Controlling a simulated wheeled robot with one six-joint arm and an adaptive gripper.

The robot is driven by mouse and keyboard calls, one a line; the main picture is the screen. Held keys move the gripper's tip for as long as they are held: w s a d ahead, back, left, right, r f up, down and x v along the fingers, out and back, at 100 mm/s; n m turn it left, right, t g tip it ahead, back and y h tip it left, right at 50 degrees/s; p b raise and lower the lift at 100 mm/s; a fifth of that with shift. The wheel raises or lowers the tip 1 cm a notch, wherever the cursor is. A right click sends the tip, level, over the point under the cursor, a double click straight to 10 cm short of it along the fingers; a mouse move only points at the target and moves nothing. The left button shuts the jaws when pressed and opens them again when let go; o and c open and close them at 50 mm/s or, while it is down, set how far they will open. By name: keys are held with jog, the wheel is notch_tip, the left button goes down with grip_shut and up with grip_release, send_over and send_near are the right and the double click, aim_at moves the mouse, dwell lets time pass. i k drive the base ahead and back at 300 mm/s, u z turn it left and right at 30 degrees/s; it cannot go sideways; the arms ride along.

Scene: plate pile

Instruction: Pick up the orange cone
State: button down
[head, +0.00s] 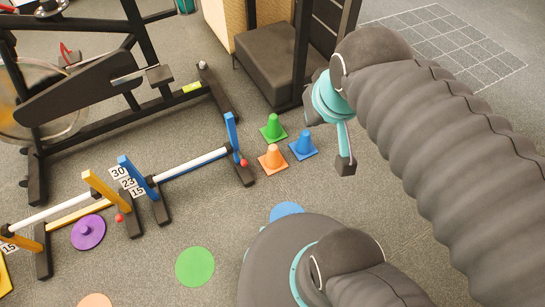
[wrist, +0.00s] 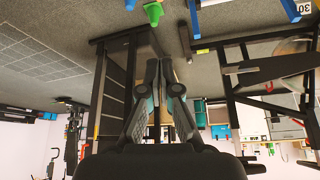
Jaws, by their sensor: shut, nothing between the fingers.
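The orange cone (head: 272,158) stands upright on the grey carpet, on a square base. A green cone (head: 273,128) stands just behind it and a blue cone (head: 303,146) just to its right. My gripper (head: 345,165) hangs to the right of the cones in the head view, apart from them and empty. In the wrist view my gripper (wrist: 160,68) has its fingers together with nothing held. The green cone (wrist: 153,13) shows upside down at the top of that view. I cannot make out the orange cone there.
A low hurdle with a blue post (head: 232,137) stands left of the cones. A dark padded bench (head: 270,60) and an exercise bike (head: 90,80) are behind. Flat discs, green (head: 195,266) and purple (head: 88,232), lie on the floor.

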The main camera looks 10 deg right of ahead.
aim_at(272, 162)
jog(key=z, duration=2.65)
jog(key=k, duration=1.55)
jog(key=u, duration=2.4)
jog(key=i, duration=0.5)
